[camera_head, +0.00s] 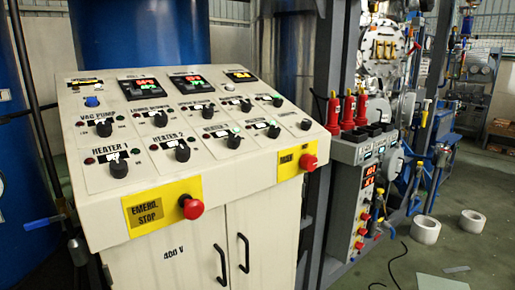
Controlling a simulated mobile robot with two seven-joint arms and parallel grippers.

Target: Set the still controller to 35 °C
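A cream control console (95,215) fills the left and middle of the view. The digits are too small to read surely. Several black knobs sit below, among them the Heater 1 knob (119,168) and Heater 2 knob (182,151). A grey control box (345,190) to the right has small red displays (367,182). I cannot tell which unit is the still controller. Neither gripper is in view.
A red emergency stop button (192,207) and another red button (309,162) project from the console front. White rolls (426,229) and a cable (393,268) lie on the floor at right. A grey post (334,60) rises behind the console.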

